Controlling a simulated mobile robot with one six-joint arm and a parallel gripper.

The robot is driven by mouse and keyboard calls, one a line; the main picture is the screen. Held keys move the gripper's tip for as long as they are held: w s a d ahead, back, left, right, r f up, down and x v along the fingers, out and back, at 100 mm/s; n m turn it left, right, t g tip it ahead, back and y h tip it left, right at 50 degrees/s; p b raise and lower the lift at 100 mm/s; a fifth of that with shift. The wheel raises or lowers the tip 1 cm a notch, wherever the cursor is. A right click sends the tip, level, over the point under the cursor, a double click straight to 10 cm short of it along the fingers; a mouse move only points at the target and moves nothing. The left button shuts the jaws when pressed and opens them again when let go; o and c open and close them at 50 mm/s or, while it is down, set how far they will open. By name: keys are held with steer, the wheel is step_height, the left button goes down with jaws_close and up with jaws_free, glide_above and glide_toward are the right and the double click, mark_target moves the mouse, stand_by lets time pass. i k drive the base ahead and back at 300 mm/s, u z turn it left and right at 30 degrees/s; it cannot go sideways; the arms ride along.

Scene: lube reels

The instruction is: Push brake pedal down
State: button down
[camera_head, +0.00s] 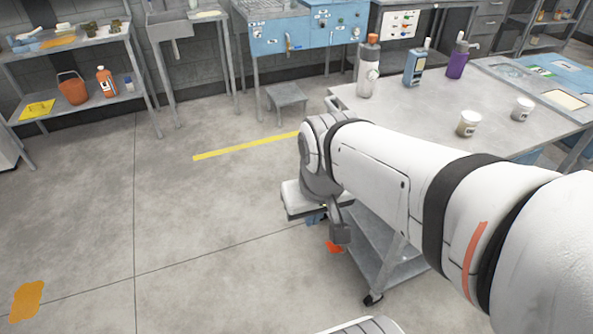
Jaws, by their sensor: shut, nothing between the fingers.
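The steel cart (376,244) stands at the right, with its lower shelf partly behind my arm. A small orange-red piece (334,247), which looks like the brake pedal, shows low by the cart's left corner, close to the floor. My arm reaches in from the right and bends down at the wrist. My gripper (340,236) points down just above the orange-red piece and overlaps its upper edge in the picture. I cannot tell whether they touch. The gripper looks shut and empty; its fingertips are small and partly hidden.
A black caster (373,299) is under the cart's near corner. Bottles (368,66) and two small jars (467,123) stand on the cart top. A shelf (88,110) stands at the left and a step stool (287,98) at the back.

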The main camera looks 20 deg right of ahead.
mark_target(332, 248)
steer(key=z, duration=0.1)
steer(key=i, duration=0.95)
steer(key=u, duration=0.1)
